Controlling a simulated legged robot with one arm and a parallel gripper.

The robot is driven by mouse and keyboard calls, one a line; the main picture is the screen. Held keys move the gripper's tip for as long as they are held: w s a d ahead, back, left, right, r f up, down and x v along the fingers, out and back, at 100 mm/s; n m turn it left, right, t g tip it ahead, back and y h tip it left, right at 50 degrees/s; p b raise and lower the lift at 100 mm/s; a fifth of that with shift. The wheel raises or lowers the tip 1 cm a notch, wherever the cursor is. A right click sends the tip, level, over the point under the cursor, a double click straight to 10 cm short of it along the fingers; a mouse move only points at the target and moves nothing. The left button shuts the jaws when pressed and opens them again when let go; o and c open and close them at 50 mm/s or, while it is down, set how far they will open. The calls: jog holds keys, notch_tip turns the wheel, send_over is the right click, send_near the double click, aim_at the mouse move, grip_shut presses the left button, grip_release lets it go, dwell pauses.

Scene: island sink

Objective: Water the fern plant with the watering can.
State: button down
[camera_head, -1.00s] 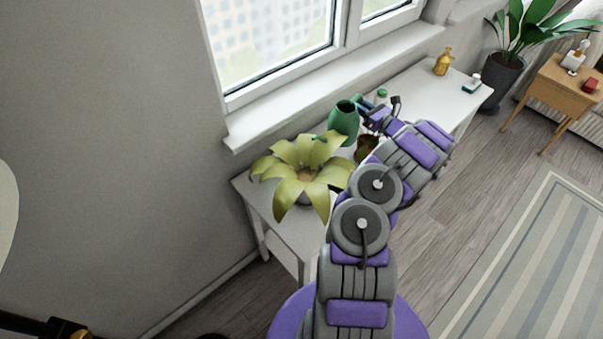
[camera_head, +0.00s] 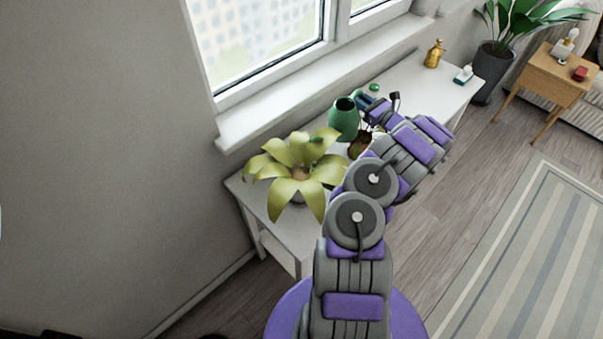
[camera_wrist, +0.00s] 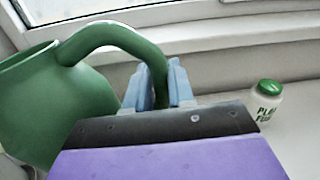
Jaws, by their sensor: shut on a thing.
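The green watering can (camera_head: 344,121) is over the white table, just behind and right of the fern plant (camera_head: 298,170), which has broad yellow-green leaves. In the wrist view the can's body (camera_wrist: 50,110) fills the left side, and its curved handle passes between my fingers. My gripper (camera_wrist: 163,88) is shut on that handle; in the head view my gripper (camera_head: 367,101) is small and partly hidden by my arm. The can looks roughly upright. Its spout points toward the fern's leaves. I cannot tell whether the can touches the table.
The white table (camera_head: 405,100) runs along the window wall. A white jar with a green lid (camera_wrist: 267,101) stands right of my gripper. A brown pot (camera_head: 359,143) is partly hidden behind my arm. A gold bottle (camera_head: 433,53) stands at the table's far end, which is mostly clear.

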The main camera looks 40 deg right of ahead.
jog(key=shift+s+a+r+n+p, duration=0.2)
jog(key=shift+a+r+n+p, duration=0.2)
jog(key=shift+a+r+n, duration=0.65)
jog(key=shift+a+n, duration=0.15)
jog(key=shift+n, duration=0.1)
jog(key=shift+r+t, duration=0.15)
jog(key=shift+t, duration=0.15)
jog(key=shift+s, duration=0.1)
jog(key=shift+s+a+r+n+p, duration=0.1)
jog(key=shift+a+r+n+p, duration=0.2)
jog(key=shift+a+n, duration=0.3)
jog(key=shift+d+f, duration=0.1)
jog(key=shift+f, duration=0.05)
